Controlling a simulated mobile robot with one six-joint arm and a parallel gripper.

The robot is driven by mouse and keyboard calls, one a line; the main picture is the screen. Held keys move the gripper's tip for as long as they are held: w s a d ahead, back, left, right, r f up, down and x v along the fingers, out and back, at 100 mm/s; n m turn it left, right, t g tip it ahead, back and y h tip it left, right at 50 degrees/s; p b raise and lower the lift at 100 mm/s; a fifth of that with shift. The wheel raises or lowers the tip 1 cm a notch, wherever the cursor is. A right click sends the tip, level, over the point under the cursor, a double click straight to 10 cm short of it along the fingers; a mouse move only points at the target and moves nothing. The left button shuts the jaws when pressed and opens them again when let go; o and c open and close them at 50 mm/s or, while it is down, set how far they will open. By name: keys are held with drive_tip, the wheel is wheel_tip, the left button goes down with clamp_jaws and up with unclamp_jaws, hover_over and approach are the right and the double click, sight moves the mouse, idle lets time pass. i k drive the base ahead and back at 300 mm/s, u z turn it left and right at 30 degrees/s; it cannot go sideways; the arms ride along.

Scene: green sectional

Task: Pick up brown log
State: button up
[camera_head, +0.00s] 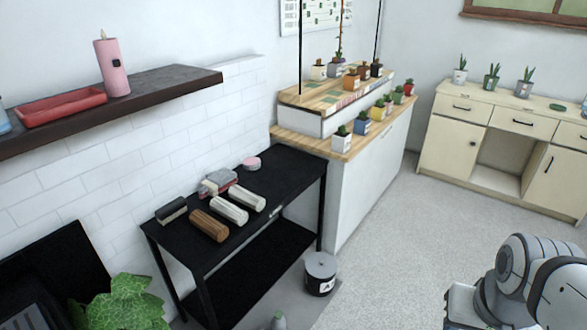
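The brown log (209,225) lies on its side on the black table (293,172), near the table's front left part. Two white logs (228,208) lie just to its right, and a dark block (172,210) lies to its left. My arm shows at the lower right, well apart from the table. My gripper's fingers cannot be made out in this view, so whether it is open or shut is not shown.
A dark shelf (150,90) with a pink candle (111,66) and a red tray (62,107) juts from the wall above the table. A black bucket (320,277) stands by the table's right leg. A leafy plant (122,304) is at the lower left.

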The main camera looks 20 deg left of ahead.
sight(218, 231)
drive_tip(key=u, duration=0.4)
drive_tip(key=i, duration=1.4)
drive_tip(key=u, duration=0.9)
drive_tip(key=i, duration=0.25)
drive_tip(key=u, duration=0.25)
drive_tip(key=k, duration=0.7)
drive_tip(key=u, duration=0.2)
drive_tip(key=i, duration=0.75)
drive_tip(key=z, duration=0.15)
